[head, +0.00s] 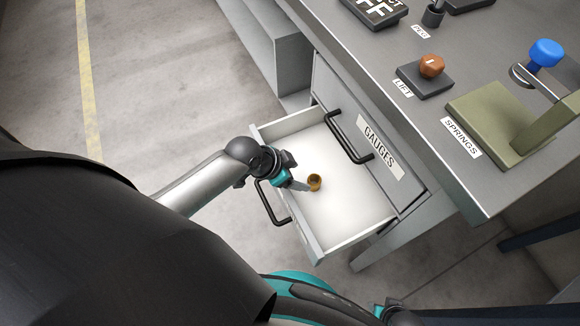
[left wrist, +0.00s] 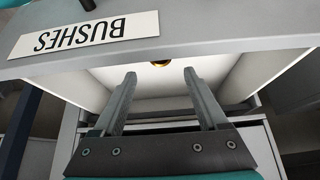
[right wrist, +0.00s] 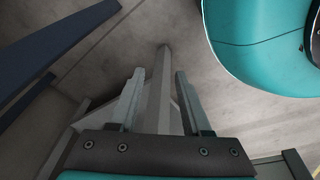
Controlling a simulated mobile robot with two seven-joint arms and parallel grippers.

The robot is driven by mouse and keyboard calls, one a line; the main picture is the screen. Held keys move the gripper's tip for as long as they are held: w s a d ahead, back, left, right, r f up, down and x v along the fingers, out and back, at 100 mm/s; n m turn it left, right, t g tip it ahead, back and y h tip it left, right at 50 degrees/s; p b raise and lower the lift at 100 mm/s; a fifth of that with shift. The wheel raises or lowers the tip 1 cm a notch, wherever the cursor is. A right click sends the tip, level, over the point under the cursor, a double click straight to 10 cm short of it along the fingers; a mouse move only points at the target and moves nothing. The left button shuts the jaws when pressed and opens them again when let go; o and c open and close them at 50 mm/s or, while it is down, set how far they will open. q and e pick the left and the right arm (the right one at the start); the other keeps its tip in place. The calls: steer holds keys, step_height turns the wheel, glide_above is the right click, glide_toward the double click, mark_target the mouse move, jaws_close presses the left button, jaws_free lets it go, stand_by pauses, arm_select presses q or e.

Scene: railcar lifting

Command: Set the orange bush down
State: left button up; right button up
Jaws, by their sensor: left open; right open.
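The orange bush (head: 315,182) is a small ring that stands on the white floor of an open drawer (head: 350,205). My left gripper (head: 302,187) is over the drawer, just left of the bush, with its jaws open and empty. In the left wrist view the bush (left wrist: 160,63) shows beyond the open fingertips (left wrist: 160,76), partly cut off by the drawer front's upper edge. A BUSHES label (left wrist: 85,34) is on that drawer front. My right gripper (right wrist: 160,76) is open and empty in the right wrist view, low near a grey post and the floor.
A closed drawer labelled GAUGES (head: 380,147) with a black handle (head: 348,138) sits above the open one. The bench top holds a LIFT block with a brown knob (head: 431,67), an olive SPRINGS stand (head: 495,115) and a blue knob (head: 546,53). The floor at left is clear.

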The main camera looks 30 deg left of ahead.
arm_select(q)
steer(key=shift+p+v, duration=0.7)
steer(key=shift+v, duration=0.95)
arm_select(e)
steer(key=shift+s+d+f, duration=0.45)
steer(key=shift+s+d, duration=0.05)
steer(key=shift+s, duration=0.2)
steer(key=shift+s+d+f, duration=0.45)
steer(key=shift+s+d, duration=0.05)
steer(key=shift+s, duration=0.15)
